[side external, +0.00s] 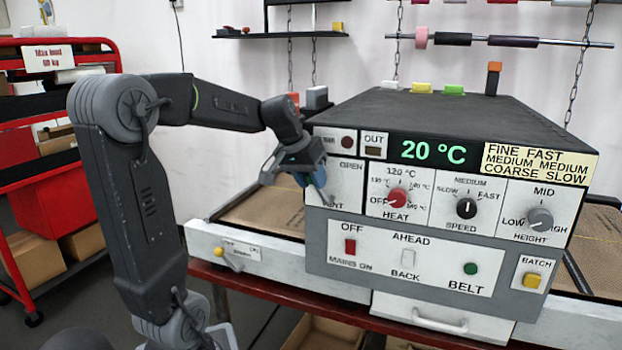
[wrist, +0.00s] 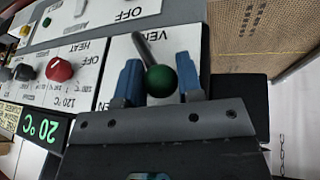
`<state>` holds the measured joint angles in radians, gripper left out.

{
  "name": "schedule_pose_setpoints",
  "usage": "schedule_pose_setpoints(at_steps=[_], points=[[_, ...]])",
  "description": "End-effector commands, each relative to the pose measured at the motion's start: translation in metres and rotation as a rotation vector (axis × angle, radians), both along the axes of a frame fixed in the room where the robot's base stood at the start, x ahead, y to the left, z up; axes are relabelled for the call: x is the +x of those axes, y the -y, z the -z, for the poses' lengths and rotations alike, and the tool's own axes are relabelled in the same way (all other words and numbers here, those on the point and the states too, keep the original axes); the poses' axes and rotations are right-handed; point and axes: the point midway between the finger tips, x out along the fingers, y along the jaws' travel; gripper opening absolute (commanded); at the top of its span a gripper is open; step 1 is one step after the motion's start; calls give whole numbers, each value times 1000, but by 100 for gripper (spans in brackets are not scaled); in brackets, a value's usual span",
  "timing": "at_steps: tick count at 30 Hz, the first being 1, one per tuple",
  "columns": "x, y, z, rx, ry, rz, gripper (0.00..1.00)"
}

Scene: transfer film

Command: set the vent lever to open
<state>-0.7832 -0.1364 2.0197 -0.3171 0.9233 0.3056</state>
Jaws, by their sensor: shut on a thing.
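The vent lever (wrist: 144,50) is a grey rod with a dark green ball knob (wrist: 161,81), seen in the wrist view on the white vent panel (wrist: 118,62). My gripper (wrist: 160,78) has its two blue fingers on either side of the knob and is shut on the lever. In the side view my gripper (side external: 311,180) is at the vent panel (side external: 347,188), left of the heat knob. The panel shows OPEN near its top and VENT near its bottom. My gripper hides the knob and most of the lever there, so its exact setting is unclear.
The red heat knob (side external: 397,198), black speed knob (side external: 466,208) and grey height knob (side external: 540,218) are right of the vent panel. The switch panel (side external: 375,257) lies below. A brown conveyor belt (side external: 262,212) runs behind my gripper. A red rack (side external: 40,190) stands at far left.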

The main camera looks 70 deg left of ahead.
Motion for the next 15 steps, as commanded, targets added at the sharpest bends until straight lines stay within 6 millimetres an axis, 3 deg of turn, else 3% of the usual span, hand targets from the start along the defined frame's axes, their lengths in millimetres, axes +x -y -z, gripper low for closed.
schedule_pose_setpoints(at_steps=[3, 15], points=[[0, 0, 0, 2, -1, 0, 0], [2, 1, -1, 35, -32, 3, 0]])
